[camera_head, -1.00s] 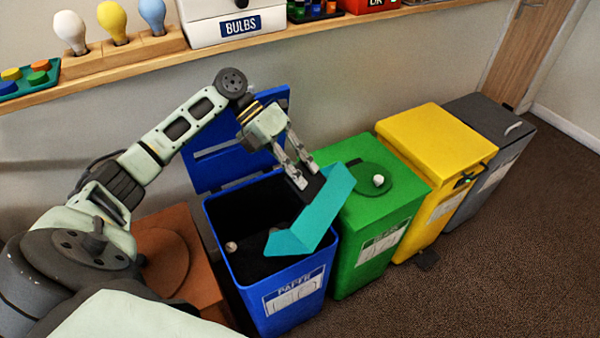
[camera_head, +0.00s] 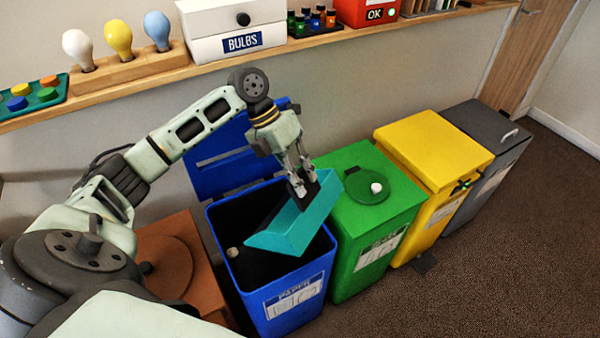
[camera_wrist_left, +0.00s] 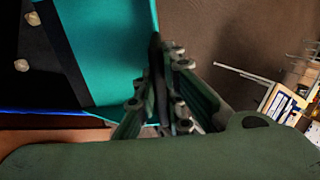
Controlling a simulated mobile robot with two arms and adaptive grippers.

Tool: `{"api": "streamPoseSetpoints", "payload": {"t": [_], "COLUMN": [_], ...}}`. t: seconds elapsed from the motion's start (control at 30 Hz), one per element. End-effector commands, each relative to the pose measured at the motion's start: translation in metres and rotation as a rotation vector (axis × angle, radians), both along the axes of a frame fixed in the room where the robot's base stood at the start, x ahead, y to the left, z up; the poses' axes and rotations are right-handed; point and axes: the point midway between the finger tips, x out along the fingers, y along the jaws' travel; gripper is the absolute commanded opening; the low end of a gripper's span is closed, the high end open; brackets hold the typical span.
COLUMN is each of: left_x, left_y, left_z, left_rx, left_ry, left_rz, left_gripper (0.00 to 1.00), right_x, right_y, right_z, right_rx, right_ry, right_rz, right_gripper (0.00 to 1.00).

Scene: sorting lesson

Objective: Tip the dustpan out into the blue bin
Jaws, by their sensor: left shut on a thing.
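The teal dustpan (camera_head: 290,232) is tilted over the open blue bin (camera_head: 268,305) in the head view. My left gripper (camera_head: 304,190) is shut on the dustpan's dark handle, above the bin's right side. The dustpan also fills the upper left of the left wrist view (camera_wrist_left: 115,45), with the gripper (camera_wrist_left: 160,115) on its dark part. A small pale lump (camera_head: 232,252) lies inside the blue bin on the left. Two pale lumps (camera_wrist_left: 22,65) show on the dark area in the wrist view. My right gripper is not seen.
The blue bin's lid (camera_head: 225,165) stands raised behind it. A green bin (camera_head: 350,225) with a pale lump on its lid, a yellow bin (camera_head: 425,150) and a grey bin (camera_head: 485,125) stand to the right. A shelf (camera_head: 110,95) with bulbs runs along the wall behind.

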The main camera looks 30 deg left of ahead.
Motion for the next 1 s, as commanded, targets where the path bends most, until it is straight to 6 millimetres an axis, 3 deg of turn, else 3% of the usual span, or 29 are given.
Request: {"api": "streamPoseSetpoints", "payload": {"t": [0.03, 0.63, 0.8, 1.0], "left_x": [0.0, 0.0, 0.0, 0.0], "left_y": [-0.001, -0.001, 0.0, 0.0], "left_z": [0.014, 0.052, 0.054, 0.051], "left_rx": [0.037, 0.455, 0.529, 0.538], "left_ry": [-0.002, 0.018, 0.021, 0.022], "left_rz": [-0.005, -0.003, -0.001, 0.0], "left_gripper": [0.0, 0.0, 0.0, 0.0], "right_x": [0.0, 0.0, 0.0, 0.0], "right_y": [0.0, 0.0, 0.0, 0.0], "right_z": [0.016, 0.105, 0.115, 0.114], "right_rx": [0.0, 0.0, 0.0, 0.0], "right_ry": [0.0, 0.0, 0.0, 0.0], "right_rz": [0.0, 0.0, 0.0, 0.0], "right_gripper": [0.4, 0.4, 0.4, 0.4]}}
